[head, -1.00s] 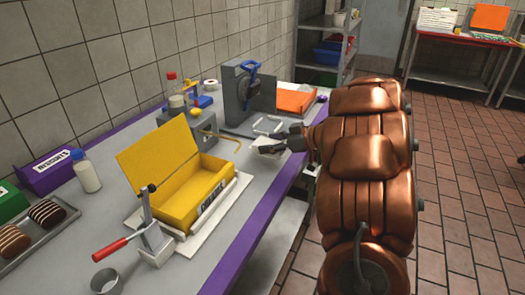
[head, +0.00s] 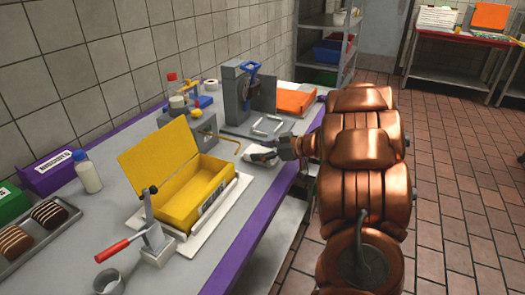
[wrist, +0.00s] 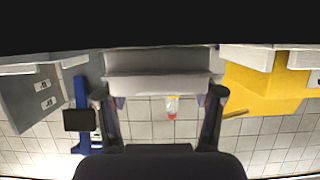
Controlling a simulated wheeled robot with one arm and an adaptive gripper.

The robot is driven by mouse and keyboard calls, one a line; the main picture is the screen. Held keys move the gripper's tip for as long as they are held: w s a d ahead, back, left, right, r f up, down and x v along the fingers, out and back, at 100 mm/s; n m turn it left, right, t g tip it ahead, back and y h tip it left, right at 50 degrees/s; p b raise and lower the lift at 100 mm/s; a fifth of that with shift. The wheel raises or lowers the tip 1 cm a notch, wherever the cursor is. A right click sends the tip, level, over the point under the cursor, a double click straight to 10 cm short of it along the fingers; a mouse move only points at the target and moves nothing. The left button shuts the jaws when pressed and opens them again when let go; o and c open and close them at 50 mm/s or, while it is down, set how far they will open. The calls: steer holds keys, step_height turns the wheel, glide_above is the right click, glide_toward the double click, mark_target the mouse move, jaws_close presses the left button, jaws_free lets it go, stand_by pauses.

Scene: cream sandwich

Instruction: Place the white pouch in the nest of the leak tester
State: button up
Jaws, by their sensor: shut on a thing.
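The white pouch (head: 260,159) is held by my gripper (head: 272,150) at the right side of the workbench. In the wrist view the pouch (wrist: 160,85) spans the space between the two dark fingers (wrist: 160,97), and the fingers are shut on it. A grey machine with a blue handle (head: 247,84) stands behind the pouch, with a pale rectangular frame (head: 268,126) at its front. I cannot tell for sure whether this is the leak tester, and no nest shows clearly. The pouch is apart from the machine.
An open yellow box (head: 192,193) lies left of the pouch. A grey block with a brass rod (head: 205,127) stands behind it. A red-handled clamp (head: 150,235) is at the front. An orange panel (head: 296,102) lies at the back.

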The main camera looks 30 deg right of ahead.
steer(key=shift+f, duration=0.2)
steer(key=o, duration=1.1)
steer(key=shift+f+b, duration=0.2)
steer(key=shift+b, duration=0.7)
steer(key=v, duration=0.8)
steer(key=shift+w+a+r+p, duration=0.1)
steer(key=shift+a+r+p, duration=0.05)
steer(key=shift+r+p, duration=0.2)
steer(key=shift+r, duration=0.1)
